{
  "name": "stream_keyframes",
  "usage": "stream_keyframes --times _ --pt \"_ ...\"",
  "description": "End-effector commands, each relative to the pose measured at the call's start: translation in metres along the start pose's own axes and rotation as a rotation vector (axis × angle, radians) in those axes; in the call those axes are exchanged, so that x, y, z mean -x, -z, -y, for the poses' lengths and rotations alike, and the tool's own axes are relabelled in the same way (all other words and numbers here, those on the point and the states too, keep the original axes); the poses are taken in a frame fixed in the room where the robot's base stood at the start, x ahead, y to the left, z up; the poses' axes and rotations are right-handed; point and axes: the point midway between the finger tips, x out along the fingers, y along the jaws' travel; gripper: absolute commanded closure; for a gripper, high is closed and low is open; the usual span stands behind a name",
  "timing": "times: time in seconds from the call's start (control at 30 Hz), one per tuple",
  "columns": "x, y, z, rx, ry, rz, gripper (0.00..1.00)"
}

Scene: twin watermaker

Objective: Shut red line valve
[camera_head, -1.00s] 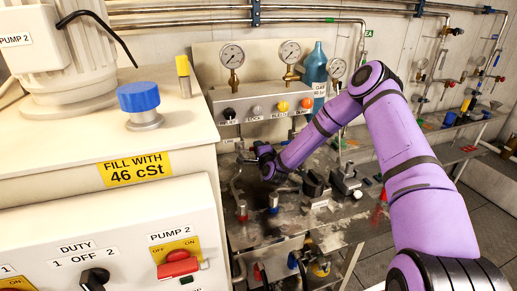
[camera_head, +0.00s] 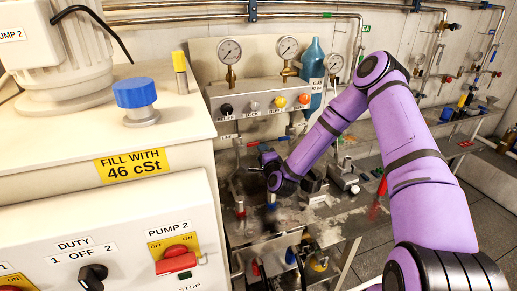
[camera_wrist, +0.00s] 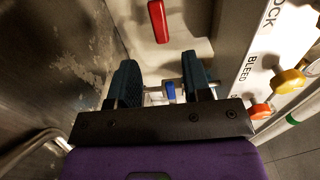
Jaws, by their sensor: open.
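A red valve handle (camera_wrist: 158,20) shows at the top of the wrist view, beyond my fingertips and apart from them. My gripper (camera_wrist: 160,80) is open, with its two dark fingers spread. A small blue handle (camera_wrist: 171,92) on a thin metal pipe shows in the gap between the fingers; I cannot tell its depth. In the head view, a red handle (camera_head: 240,210) and a blue handle (camera_head: 271,203) stand at the bench's front left, below my wrist. My arm hides much of the gripper there. I cannot tell whether the two red handles are the same.
A panel (camera_head: 240,95) with gauges and coloured knobs stands behind my gripper. Its BLEED label (camera_wrist: 250,75) and yellow knob (camera_wrist: 288,80) lie right in the wrist view. A blue bottle (camera_head: 315,75) stands by the panel. A white cabinet (camera_head: 185,135) bounds the left.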

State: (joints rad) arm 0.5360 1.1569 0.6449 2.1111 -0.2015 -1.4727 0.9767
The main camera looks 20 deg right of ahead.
Motion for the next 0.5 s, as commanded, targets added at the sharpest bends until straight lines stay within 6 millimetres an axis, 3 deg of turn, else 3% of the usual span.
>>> stream_keyframes --times 0.2,0.5 --pt "0.025 0.000 0.000 0.001 0.000 0.001 0.55" --pt "0.030 0.000 0.000 0.001 0.001 0.001 0.55"
